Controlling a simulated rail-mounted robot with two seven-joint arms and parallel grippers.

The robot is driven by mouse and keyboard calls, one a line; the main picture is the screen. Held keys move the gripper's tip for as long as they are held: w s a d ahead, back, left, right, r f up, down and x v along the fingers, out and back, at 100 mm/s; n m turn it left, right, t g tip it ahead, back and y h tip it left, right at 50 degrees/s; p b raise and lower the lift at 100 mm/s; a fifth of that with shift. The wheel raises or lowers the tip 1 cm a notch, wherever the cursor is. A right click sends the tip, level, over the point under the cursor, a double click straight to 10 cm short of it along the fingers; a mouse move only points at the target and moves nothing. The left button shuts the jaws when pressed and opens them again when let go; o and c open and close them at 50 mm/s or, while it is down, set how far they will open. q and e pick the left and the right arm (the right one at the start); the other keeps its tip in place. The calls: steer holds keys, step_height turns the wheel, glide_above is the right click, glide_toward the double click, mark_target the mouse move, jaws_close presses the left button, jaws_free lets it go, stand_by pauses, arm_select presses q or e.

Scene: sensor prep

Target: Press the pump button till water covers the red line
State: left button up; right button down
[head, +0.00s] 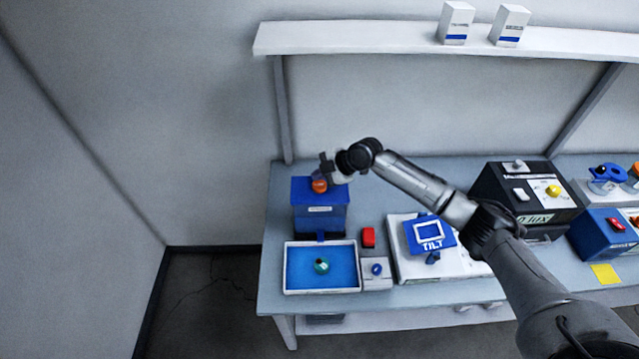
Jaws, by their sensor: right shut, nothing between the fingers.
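A blue box (311,219) with a pale label stands at the left end of the bench. An orange-red round button (319,186) sits on top of it. My right gripper (323,174) is shut and empty at this button; I cannot tell whether it touches it. In front of the box is a white-rimmed tray (288,291) with blue inside, which looks like water. A small teal round thing (321,265) with a dark top sits in the tray. I cannot make out a red line. My left gripper is not in view.
Further right are a blue TILT plate (430,233) and a black lux box (525,196). A shelf (380,40) runs above.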

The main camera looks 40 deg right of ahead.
mark_target(320, 186)
steer(key=shift+r+p, duration=1.2)
steer(key=shift+r, duration=0.9)
